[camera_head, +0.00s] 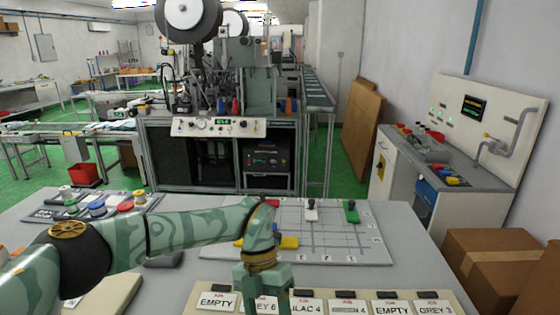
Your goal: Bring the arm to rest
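My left arm, green and patterned, reaches in from the left across the grey table (415,262). Its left gripper (262,292) points down at the front middle, over the row of label cards. The fingertips run toward the bottom edge, so I cannot tell whether they are open or hold anything. My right gripper is not in view.
Behind the gripper lies a gridded white board (335,232) with a white piece (311,207), a green piece (351,211) and a yellow piece (289,242). A label strip (445,300) runs along the front. A tray of coloured spools (45,214) sits at left.

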